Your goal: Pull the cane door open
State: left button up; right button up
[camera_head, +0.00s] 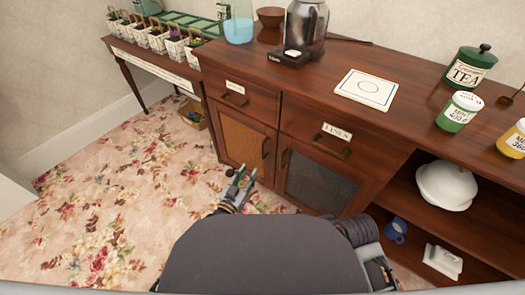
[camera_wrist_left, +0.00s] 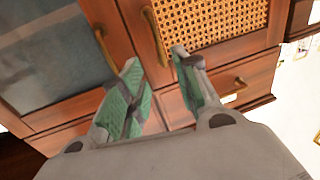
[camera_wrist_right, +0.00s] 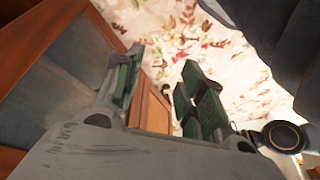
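The cane door (camera_head: 241,142) is the woven-panel door at the left of the dark wood cabinet; it looks shut. Its upright handle (camera_head: 265,148) is on its right edge. In the left wrist view the cane panel (camera_wrist_left: 215,20) is at the top, and its brass handle (camera_wrist_left: 154,36) stands just beyond the gap between the fingertips. My left gripper (camera_head: 240,175) is open and empty, in front of the door's lower right part, apart from the handle. My right gripper (camera_wrist_right: 160,75) is open and empty near the grey-panelled door; in the head view it is hidden.
The grey-panelled door (camera_head: 318,184) with its own handle (camera_head: 285,160) is right beside the cane door. Drawers with handles (camera_head: 235,100) are above. Open shelves (camera_head: 470,215) are at right. The floral carpet (camera_head: 110,190) is clear at left.

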aim_at(262, 151)
pick_arm(q)
jog(key=b+x, duration=0.2)
jog(key=x, duration=0.5)
jog(key=shift+w+d, duration=0.2)
jog(key=shift+w, duration=0.15)
jog(key=shift+b+x, duration=0.75)
jog(key=shift+x, duration=0.85)
jog(key=shift+b+x, duration=0.35)
jog(key=shift+x, duration=0.75)
jog(key=shift+w, duration=0.1)
pick_arm(e)
notch_tip(262, 151, down, 10)
jog(key=w+a+t+y, duration=0.1)
jog(key=a, duration=0.1)
jog(key=shift+w+a+r+t+y, duration=0.2)
jog(key=shift+a+r+t+y, duration=0.1)
jog(key=shift+a, duration=0.1)
jog(key=shift+s+f, duration=0.1)
jog(key=shift+f, duration=0.05)
pick_arm(q)
jog(key=shift+c, duration=0.3)
jog(key=c, duration=0.5)
grip_shut()
pick_arm(e)
jog(key=shift+r, duration=0.2)
